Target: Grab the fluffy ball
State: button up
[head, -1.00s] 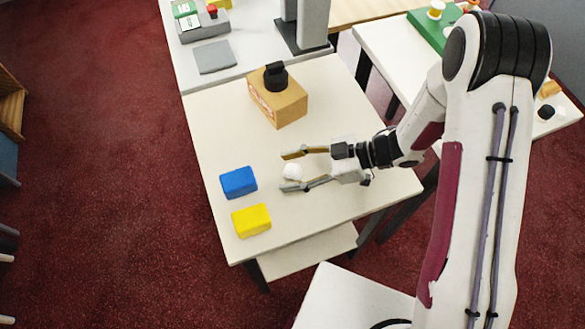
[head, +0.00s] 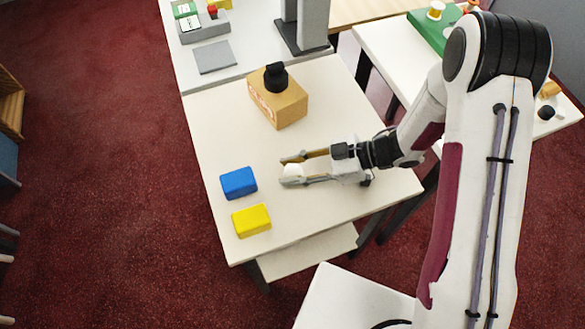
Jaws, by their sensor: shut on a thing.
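A small white ball (head: 292,170), the fluffy ball, is between the fingers of my gripper (head: 291,171), near their tips. The fingers lie on both sides of it and are shut on it. The gripper reaches in from the right, low over the pale table (head: 225,120). The ball's lower side is partly hidden by the near finger. I cannot tell whether it touches the table.
A blue block (head: 238,183) and a yellow block (head: 251,220) lie left of the gripper. A cardboard box (head: 280,104) with a black thing (head: 275,77) on top stands behind it.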

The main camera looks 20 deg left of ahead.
aim_at(293, 167)
jog(key=shift+r, duration=0.1)
jog(key=shift+r, duration=4.85)
